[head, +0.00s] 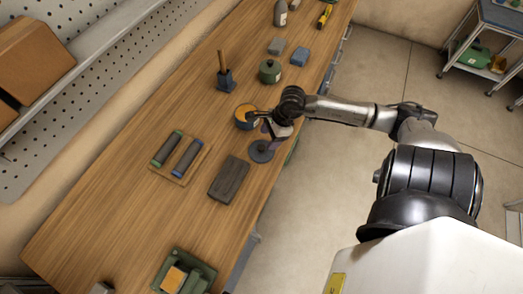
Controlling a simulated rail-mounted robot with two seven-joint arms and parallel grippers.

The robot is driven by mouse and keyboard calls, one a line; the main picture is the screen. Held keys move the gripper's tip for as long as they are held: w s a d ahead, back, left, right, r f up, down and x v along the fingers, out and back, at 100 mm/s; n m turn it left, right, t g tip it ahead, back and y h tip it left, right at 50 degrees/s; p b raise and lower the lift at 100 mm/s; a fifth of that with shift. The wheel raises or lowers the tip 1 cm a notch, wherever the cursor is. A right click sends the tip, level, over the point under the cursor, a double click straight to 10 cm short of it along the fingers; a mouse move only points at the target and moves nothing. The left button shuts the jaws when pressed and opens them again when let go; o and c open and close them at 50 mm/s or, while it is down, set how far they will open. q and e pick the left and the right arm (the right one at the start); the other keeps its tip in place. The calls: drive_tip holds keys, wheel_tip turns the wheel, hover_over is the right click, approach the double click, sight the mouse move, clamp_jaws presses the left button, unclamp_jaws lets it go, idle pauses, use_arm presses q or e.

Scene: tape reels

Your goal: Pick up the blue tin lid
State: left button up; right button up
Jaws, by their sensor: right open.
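A round tin (243,124) with a blue side and an orange top or contents stands on the wooden bench. A dark blue-grey disc (261,153) lies just nearer than it, with something purplish above it. I cannot tell for sure whether this disc is the blue tin lid. My right gripper (264,121) is open, between the tin and the disc, close above the bench. Its fingers partly cover the tin's right side, and I cannot tell whether they touch it. My left gripper is not in view.
A dark block (229,180) and a wooden tray (161,178) with two dark rollers lie nearer and left. A green pot (270,71) and a dark holder (226,81) with an upright wooden handle stand beyond. A green device (184,273) is at the near end.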

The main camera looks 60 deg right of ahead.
sight(262, 147)
drive_tip(key=shift+w+d+x, duration=0.1)
drive_tip(key=shift+d+x, duration=0.05)
drive_tip(key=shift+x, duration=1.5)
drive_tip(key=shift+w+d+x, duration=0.1)
drive_tip(key=shift+d+x, duration=0.05)
drive_tip(key=shift+x, duration=1.45)
drive_tip(key=c, duration=1)
